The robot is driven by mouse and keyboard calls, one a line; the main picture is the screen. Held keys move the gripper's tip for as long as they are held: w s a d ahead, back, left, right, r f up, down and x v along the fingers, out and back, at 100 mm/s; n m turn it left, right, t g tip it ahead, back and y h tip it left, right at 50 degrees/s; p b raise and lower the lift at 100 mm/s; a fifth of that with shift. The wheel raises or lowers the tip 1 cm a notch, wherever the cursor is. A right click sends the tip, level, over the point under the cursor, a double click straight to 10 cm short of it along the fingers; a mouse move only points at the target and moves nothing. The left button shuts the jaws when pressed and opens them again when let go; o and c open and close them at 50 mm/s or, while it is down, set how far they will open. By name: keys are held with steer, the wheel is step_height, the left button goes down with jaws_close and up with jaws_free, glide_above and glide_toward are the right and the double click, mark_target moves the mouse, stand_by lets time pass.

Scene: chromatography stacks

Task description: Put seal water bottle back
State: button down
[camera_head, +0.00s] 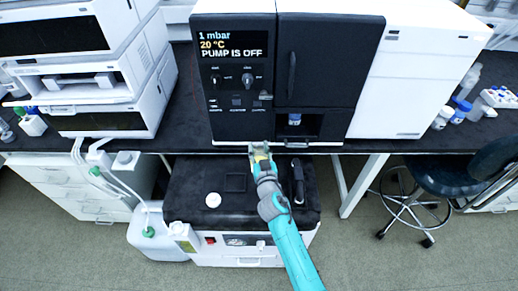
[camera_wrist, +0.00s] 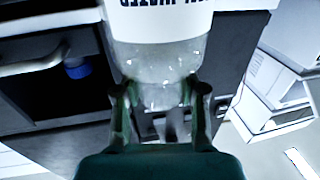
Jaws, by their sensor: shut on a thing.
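The seal water bottle shows in the wrist view as a clear bottle (camera_wrist: 158,62) with a white label whose dark lettering, including "WATER", appears upside down. My gripper (camera_wrist: 160,98) is shut on its clear part, one finger on each side. The bottle's far end is cut off by the top of that view. In the head view my gripper (camera_head: 262,152) is at the front edge of the bench, below the black control panel (camera_head: 240,75) reading "PUMP IS OFF". The bottle is hard to make out there.
A blue-capped vessel (camera_head: 294,119) stands in the black unit's recess, right of my gripper. Below the bench, a pump cabinet (camera_head: 240,255) has a dark top with a round white cap (camera_head: 213,200). White instruments (camera_head: 100,110) are stacked left. A stool (camera_head: 450,175) stands right.

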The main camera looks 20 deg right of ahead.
steer(key=shift+f, duration=0.1)
steer(key=c, duration=0.7)
jaws_free()
steer(key=shift+o, duration=0.2)
steer(key=s+a, duration=0.1)
steer(key=s, duration=1.1)
steer(key=shift+a, duration=0.2)
